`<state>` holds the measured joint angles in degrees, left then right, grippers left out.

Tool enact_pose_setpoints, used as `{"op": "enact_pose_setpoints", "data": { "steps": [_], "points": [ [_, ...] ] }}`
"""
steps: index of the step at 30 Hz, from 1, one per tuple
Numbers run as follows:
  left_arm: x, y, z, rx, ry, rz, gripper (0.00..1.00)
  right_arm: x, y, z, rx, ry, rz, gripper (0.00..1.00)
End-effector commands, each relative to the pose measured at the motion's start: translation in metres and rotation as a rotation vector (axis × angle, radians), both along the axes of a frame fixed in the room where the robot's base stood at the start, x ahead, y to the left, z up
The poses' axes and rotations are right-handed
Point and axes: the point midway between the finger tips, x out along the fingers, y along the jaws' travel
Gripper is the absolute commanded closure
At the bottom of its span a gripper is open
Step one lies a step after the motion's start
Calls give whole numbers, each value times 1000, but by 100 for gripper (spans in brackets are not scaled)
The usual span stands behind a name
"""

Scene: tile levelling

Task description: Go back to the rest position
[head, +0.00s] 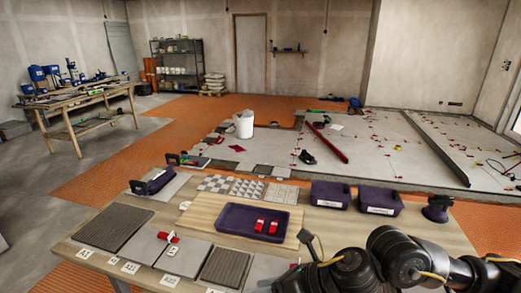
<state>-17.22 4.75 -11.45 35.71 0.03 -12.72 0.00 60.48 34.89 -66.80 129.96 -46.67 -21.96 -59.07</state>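My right arm shows dark and jointed at the lower right, over the near right part of the worktable (455,236). Its wrist end, my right gripper (290,284), is at the bottom edge, and its fingers cannot be made out. My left arm and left gripper are not in view. A purple tray (236,221) lies on a wooden board (203,214) on the worktable. Two red pieces (266,226) lie in the tray. Another red piece (168,237) sits on a grey tile (143,246) to the left.
Two purple bins (330,194) (379,200) and a dark purple holder (437,208) stand at the table's back right. Sample tiles (247,189) lie along the back. A ribbed dark tile (224,267) is near the front. A white bucket (244,124) stands on the floor beyond.

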Motion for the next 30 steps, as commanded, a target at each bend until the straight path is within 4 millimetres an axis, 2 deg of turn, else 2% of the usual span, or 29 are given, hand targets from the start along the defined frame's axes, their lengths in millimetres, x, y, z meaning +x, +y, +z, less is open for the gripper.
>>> {"op": "enact_pose_setpoints", "data": {
  "steps": [1,3,5,8,11,14,17,21,27,28,30],
  "points": [
    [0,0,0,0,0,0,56,-6,14,1,103,89,-83,56],
    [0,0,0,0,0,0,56,-5,25,7,240,212,-221,56],
    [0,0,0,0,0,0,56,-1,28,10,355,329,-351,56],
    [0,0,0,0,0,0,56,8,19,7,534,542,-588,56],
    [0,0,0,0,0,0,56,16,-6,-9,701,772,-849,56],
    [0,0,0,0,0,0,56,18,-42,-40,850,1006,-1140,56],
    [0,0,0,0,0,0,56,4,-88,-84,981,1229,-1463,56],
    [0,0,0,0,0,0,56,-40,-149,-147,1117,1465,-1906,56],
    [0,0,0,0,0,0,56,-107,-202,-199,1217,1608,-2349,56],
    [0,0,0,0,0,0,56,-118,-208,-205,-1222,-1613,2394,56],
    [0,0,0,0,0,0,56,-140,-221,-215,-1157,-1517,2342,56]
  ]
}}
